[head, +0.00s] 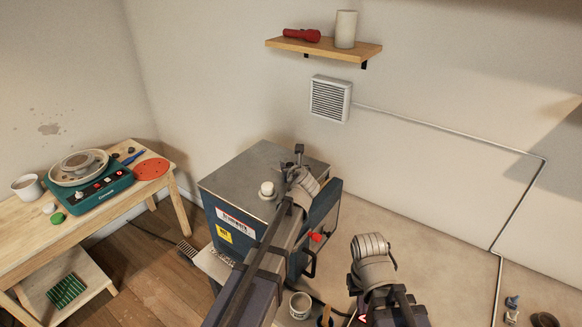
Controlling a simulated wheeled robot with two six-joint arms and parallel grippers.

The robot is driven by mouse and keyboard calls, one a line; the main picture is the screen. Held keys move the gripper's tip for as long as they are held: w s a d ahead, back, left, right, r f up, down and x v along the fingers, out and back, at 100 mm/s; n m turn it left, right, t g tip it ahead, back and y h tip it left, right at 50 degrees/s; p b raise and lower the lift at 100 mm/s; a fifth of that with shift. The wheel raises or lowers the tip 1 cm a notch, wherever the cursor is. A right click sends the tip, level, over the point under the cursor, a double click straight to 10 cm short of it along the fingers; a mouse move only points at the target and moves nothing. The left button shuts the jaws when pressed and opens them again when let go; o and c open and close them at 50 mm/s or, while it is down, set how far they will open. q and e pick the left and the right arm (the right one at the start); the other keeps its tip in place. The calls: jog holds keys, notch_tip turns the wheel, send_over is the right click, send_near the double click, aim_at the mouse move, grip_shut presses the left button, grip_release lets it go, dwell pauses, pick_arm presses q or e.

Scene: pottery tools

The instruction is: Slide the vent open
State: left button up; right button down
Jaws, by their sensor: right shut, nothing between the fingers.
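The blue kiln-like box (225,222) stands at the centre with a grey metal top (245,168). A small white knob (267,187) sits on a round base on that top; I cannot tell whether this is the vent. A white louvred vent (330,99) is on the wall behind, under the shelf. My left gripper (299,152) is over the right part of the metal top, right of the knob and apart from it; its jaw state is unclear. My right gripper (372,240) is right of the box, shut and empty, its fingers largely hidden by its own wrist.
A wooden table (110,220) at the left holds a teal pottery wheel (95,188), a cup and small tools. A wall shelf (325,48) holds a red torch and a white cylinder. A pipe (440,125) runs along the wall. A pot (300,304) stands low in front.

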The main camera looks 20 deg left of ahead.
pick_arm(q)
grip_shut()
dwell(1.1)
